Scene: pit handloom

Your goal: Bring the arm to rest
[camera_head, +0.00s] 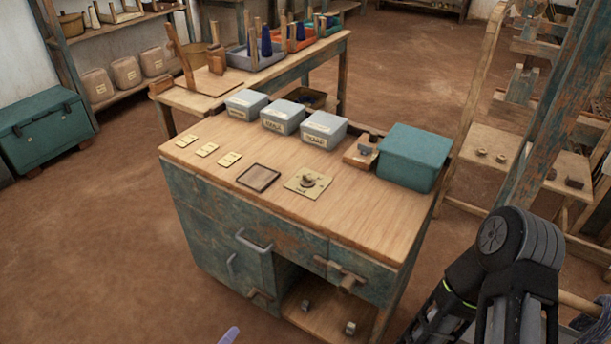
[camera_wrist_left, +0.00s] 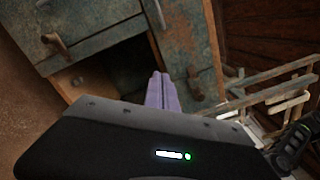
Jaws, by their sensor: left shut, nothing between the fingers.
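My left gripper (camera_head: 230,336) shows in the head view only as a pale purple fingertip at the bottom edge, in front of the workbench (camera_head: 378,215) and apart from it. In the left wrist view its two purple fingers (camera_wrist_left: 162,92) lie side by side, shut and empty. Behind them is the worn green bench front with its open lower compartment (camera_wrist_left: 125,72). A black arm of mine stands at the lower right of the head view. Its gripper is out of view.
The bench carries grey boxes (camera_head: 283,121), a teal box (camera_head: 411,156), a dark-framed tray (camera_head: 258,177) and a plate with a knob (camera_head: 308,183). A wooden loom frame (camera_head: 545,130) stands at the right. The earth floor (camera_head: 90,230) at the left is clear.

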